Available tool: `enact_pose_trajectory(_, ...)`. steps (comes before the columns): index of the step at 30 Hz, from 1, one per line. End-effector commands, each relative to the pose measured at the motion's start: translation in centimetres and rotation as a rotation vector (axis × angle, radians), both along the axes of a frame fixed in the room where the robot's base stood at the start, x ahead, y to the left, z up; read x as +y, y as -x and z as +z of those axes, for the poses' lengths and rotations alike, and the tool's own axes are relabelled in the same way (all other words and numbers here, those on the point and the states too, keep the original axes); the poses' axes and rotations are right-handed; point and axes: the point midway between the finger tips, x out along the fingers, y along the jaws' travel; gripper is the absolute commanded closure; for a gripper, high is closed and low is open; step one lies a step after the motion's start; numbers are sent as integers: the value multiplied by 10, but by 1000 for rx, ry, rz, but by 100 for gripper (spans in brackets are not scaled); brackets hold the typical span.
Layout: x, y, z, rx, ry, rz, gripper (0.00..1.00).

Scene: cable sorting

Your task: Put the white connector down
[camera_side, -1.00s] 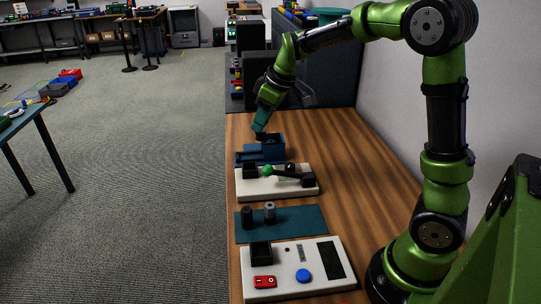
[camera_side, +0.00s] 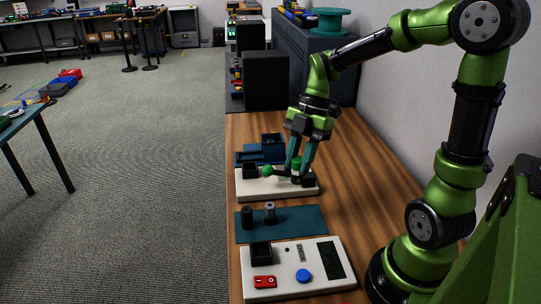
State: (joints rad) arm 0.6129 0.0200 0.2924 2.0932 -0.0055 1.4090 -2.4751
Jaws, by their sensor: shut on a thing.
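My gripper (camera_side: 298,177) points down over the right part of a white board (camera_side: 262,189). Its teal fingers straddle a small dark part there and are closed on it; the part is mostly hidden between the fingertips. A green ball (camera_side: 267,171) with a dark arm beside it sits on the same board, left of the fingers. I cannot make out a white connector; the thing in the fingers is too small and covered to tell its colour.
A blue fixture (camera_side: 259,154) stands behind the white board. In front lie a teal mat (camera_side: 303,221) with two cylinders and a white panel (camera_side: 318,280) with a blue button (camera_side: 303,275). The wooden table (camera_side: 358,190) is clear to the right.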

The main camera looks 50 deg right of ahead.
Motion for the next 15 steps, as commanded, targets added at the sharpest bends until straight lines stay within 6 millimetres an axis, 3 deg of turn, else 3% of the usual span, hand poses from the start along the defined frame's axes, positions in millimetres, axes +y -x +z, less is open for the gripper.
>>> enact_pose_trajectory(3,0,1,-28,5,-3,0,100)
enact_pose_trajectory(15,0,1,-92,3,-2,-2,100)
